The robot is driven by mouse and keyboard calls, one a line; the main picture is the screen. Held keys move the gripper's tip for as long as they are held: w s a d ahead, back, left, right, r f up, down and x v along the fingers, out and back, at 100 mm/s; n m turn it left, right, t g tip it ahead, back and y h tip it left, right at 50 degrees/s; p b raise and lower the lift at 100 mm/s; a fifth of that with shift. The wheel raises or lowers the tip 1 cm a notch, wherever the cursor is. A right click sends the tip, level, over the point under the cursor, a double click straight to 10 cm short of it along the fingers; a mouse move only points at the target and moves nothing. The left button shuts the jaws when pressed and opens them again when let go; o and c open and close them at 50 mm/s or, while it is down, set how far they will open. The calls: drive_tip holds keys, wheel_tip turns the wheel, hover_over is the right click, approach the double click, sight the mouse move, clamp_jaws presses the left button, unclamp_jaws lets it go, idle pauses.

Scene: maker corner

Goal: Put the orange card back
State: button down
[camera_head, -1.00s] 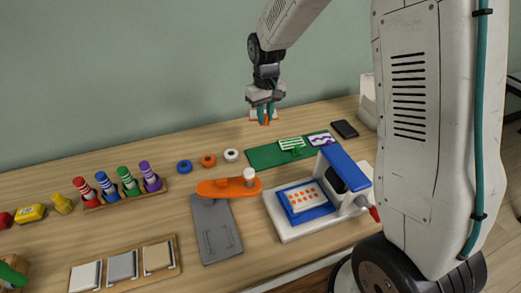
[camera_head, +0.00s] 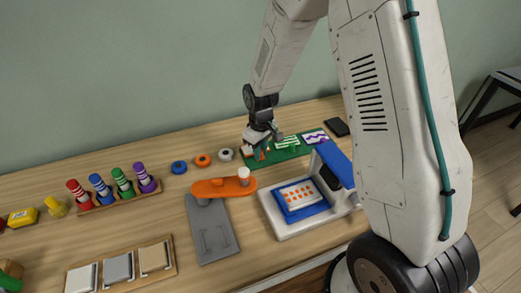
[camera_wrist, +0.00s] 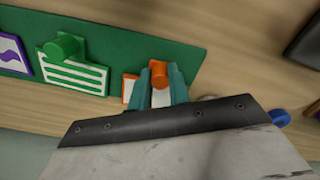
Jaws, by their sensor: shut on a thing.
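The orange card (camera_wrist: 130,86) is a small white plate with orange marks and an orange knob (camera_wrist: 160,70). My gripper (camera_wrist: 161,84) is shut on the knob, its teal fingers hiding much of the card. The card is low over the left end of the green board (camera_head: 283,156), seen at the right in the wrist view (camera_wrist: 200,58). I cannot tell whether it touches the board. In the head view my gripper (camera_head: 259,147) covers most of the card. Beside it on the board lie a green-striped card (camera_head: 287,142) with a green knob and a purple zigzag card (camera_head: 316,137).
A white and blue press (camera_head: 277,221) stands in front, holding an orange-dotted sheet (camera_head: 298,193). Rings, including a white one (camera_head: 224,155), lie left of the board. An orange lever piece (camera_head: 212,187) and grey plate (camera_head: 212,232) are nearer. A black slab (camera_head: 337,127) lies right.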

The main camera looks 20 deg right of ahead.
drive_tip(key=c, duration=1.3)
unclamp_jaws()
drive_tip(key=shift+f, duration=0.1)
wheel_tip(320, 180, up, 12)
drive_tip(key=s+d+r+m, duration=0.2)
drive_tip(key=s+r+m, duration=0.1)
drive_tip(key=s+r, duration=1.05)
drive_tip(key=shift+s+d+r+m+t, duration=0.2)
drive_tip(key=shift+s+r+m, duration=0.3)
drive_tip(key=shift+s, duration=2.35)
drive_tip(key=shift+s+d+r+m+t, duration=0.25)
drive_tip(key=shift+s+r, duration=0.5)
drive_tip(key=shift+s, duration=2.05)
drive_tip(key=shift+s+d+r+m+t, duration=0.15)
drive_tip(key=shift+s+r+m, duration=0.4)
drive_tip(key=shift+s, duration=2.3)
drive_tip(key=shift+a, duration=0.1)
